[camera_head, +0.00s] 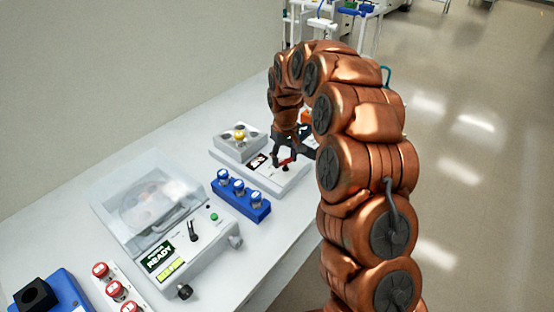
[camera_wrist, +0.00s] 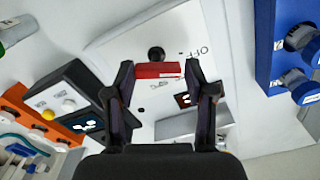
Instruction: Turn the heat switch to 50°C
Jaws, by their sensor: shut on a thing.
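The heat switch is a red bar-shaped handle (camera_wrist: 158,71) on a white device panel. "OFF" is printed on the panel (camera_wrist: 208,25) to the upper right of the handle, beside a round black knob (camera_wrist: 156,53). My gripper (camera_wrist: 158,66) has a finger at each end of the red handle and is shut on it. In the head view, my gripper (camera_head: 290,148) reaches down to the white device (camera_head: 288,184), and a bit of the red handle (camera_head: 286,161) shows below it. I cannot read a 50°C mark or the exact setting.
A grey block with a yellow-topped part (camera_head: 239,140) sits at the back of the device. A blue rack (camera_head: 243,204) of vials stands close in front of it. A clear-lidded machine reading "READY" (camera_head: 205,250) and red-capped vials (camera_head: 115,289) are nearer. Wall behind, open floor right.

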